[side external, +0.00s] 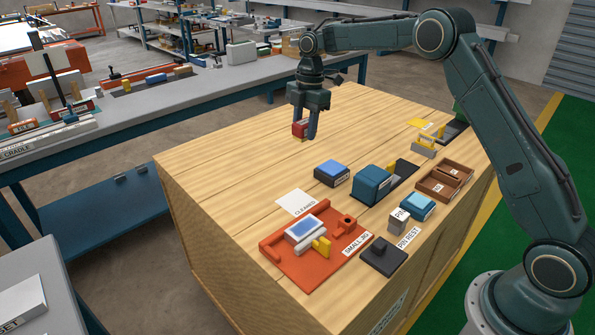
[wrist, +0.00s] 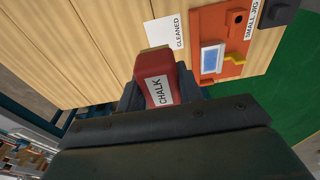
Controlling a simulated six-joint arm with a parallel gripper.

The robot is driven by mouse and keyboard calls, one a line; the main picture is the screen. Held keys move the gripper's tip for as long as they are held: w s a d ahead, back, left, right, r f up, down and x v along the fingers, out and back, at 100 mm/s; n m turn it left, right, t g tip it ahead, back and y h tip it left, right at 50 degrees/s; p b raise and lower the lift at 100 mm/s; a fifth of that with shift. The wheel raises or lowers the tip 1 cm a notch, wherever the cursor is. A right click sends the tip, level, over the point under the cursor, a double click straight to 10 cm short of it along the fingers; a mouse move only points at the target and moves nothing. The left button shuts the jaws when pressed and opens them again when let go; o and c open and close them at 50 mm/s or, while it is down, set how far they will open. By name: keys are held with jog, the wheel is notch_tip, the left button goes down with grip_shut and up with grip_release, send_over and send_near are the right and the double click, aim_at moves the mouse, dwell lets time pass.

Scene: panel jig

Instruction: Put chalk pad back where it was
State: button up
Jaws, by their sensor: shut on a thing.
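The chalk pad (side external: 300,129) is a small red block with a pale yellowish underside. In the wrist view the chalk pad (wrist: 157,90) shows a white CHALK label facing the camera. My gripper (side external: 304,128) is shut on it and holds it above the far left part of the wooden bench top (side external: 235,165). The pad looks clear of the wood. The fingers hide part of its sides.
A white CLEANED card (side external: 296,203) lies beside the orange SMALL JIG plate (side external: 285,263), which holds a blue-topped panel. A blue-topped dark block (side external: 332,172), a teal block (side external: 371,187), brown trays (side external: 436,186) and a pin block (side external: 398,222) stand rightward. The far left wood is clear.

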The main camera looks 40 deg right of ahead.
send_over(303, 195)
jog(key=f, duration=1.4)
jog(key=shift+d+f, duration=0.2)
jog(key=shift+f, duration=0.15)
jog(key=shift+f, duration=0.1)
jog(key=shift+f, duration=2.05)
jog(key=shift+f, duration=0.1)
jog(key=o, duration=0.9)
jog(key=r, duration=0.4)
jog(key=d+r, duration=0.1)
jog(key=r, duration=0.7)
jog(key=shift+d+r, duration=0.1)
jog(key=shift+d, duration=0.1)
